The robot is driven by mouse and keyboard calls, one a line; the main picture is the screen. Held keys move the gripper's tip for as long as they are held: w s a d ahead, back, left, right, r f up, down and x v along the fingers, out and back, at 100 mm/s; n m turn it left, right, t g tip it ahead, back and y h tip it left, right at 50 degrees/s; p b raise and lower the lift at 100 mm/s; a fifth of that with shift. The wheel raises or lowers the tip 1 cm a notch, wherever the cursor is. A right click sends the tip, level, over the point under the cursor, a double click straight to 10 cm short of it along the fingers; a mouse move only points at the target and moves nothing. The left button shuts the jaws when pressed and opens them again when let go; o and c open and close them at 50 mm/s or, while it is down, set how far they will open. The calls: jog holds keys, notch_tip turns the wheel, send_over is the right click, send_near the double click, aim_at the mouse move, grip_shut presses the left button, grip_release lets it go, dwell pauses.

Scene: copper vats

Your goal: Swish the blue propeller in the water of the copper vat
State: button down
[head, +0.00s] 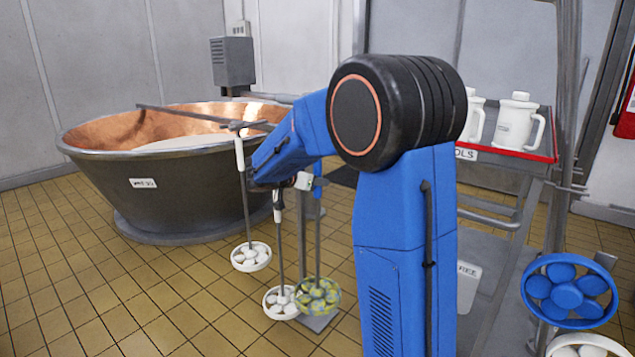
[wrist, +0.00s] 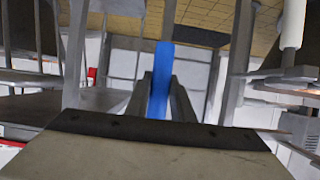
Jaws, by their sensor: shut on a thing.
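My gripper (head: 302,182) is shut on a blue handle (wrist: 160,85), which stands between the two fingers in the wrist view. In the head view the blue handle (head: 318,196) continues into a thin grey shaft running down to a propeller (head: 317,296) that looks mottled yellow-green, low over the floor. A plain blue propeller (head: 567,290) is at the right, nearer the camera. The copper vat (head: 95,140), grey outside and copper inside, stands at the left, with pale water (head: 185,142) in it. The gripper is right of the vat; my arm hides part of it.
A grey bar (head: 180,115) reaches over the vat. Two white propellers (head: 251,257) (head: 281,302) hang beside the held shaft. A tool cart (head: 510,170) with white jugs (head: 515,120) stands at the right. Tiled floor (head: 130,285) is clear at the front left.

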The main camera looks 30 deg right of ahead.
jog(key=shift+r, duration=0.9)
dwell(0.5)
jog(key=s+a, duration=0.2)
jog(key=a, duration=0.4)
jog(key=shift+s+a, duration=0.2)
jog(key=shift+a, duration=0.1)
dwell(0.6)
jog(key=s+a, duration=0.3)
jog(key=a, duration=0.5)
jog(key=shift+a+r, duration=0.2)
jog(key=shift+r, duration=0.2)
dwell(0.6)
